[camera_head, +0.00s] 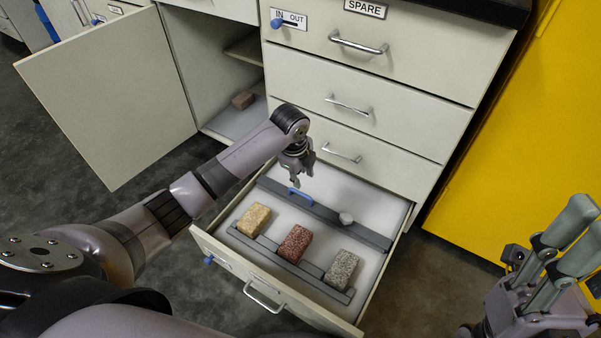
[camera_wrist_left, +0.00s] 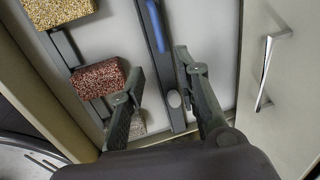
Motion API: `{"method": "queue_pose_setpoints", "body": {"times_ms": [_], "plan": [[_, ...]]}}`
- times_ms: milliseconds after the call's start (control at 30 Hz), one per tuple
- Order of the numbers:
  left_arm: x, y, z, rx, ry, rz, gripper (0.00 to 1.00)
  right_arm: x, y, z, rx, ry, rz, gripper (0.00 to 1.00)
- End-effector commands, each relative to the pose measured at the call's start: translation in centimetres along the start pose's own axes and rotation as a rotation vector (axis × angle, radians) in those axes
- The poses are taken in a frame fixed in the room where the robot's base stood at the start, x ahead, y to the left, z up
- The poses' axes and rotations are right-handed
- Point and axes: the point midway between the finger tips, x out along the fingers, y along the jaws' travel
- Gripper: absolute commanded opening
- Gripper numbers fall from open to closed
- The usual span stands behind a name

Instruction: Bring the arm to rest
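My left gripper (camera_head: 298,170) hangs over the back of the open bottom drawer (camera_head: 376,206). Its two fingers are spread apart with nothing between them, as the left wrist view also shows (camera_wrist_left: 160,95). My right gripper (camera_head: 565,245) is at the right edge of the head view, away from the drawer. Its fingers point up, and I cannot tell how far apart they are. In the drawer a yellow block (camera_head: 254,219), a red block (camera_head: 295,243) and a grey block (camera_head: 341,268) stand in a row along a grey rail.
A grey bar with a blue handle (camera_head: 300,196) and a small pale round piece (camera_head: 346,218) lies behind the blocks. A cabinet door (camera_head: 110,95) stands open at left; a reddish block (camera_head: 243,100) is inside that cabinet. A yellow panel (camera_head: 520,130) stands at right.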

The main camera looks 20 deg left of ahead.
Motion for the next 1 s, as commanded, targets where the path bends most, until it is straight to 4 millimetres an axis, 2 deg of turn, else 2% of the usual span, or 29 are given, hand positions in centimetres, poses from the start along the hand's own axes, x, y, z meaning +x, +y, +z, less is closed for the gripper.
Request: {"method": "queue_pose_setpoints", "body": {"times_ms": [167,700,767,867,1000], "plan": [[-0.8,0.1,0.0,0.001,0.0,0.001,0.3,0.0,0.0,0.0,0.0,0.0,0.0,0.44],[-0.7,-0.2,-0.4,-0.005,0.008,-0.018,0.3,0.0,0.0,0.0,0.0,0.0,0.0,0.44],[-0.5,-0.6,-1.3,-0.018,0.024,-0.057,0.3,0.0,0.0,0.0,0.0,0.0,0.0,0.44],[-0.4,-1.9,-3.8,-0.061,0.084,-0.178,0.3,0.0,0.0,0.0,0.0,0.0,0.0,0.44],[-1.9,-4.4,-8.8,-0.167,0.238,-0.425,0.3,0.0,0.0,0.0,0.0,0.0,0.0,0.44]]}}
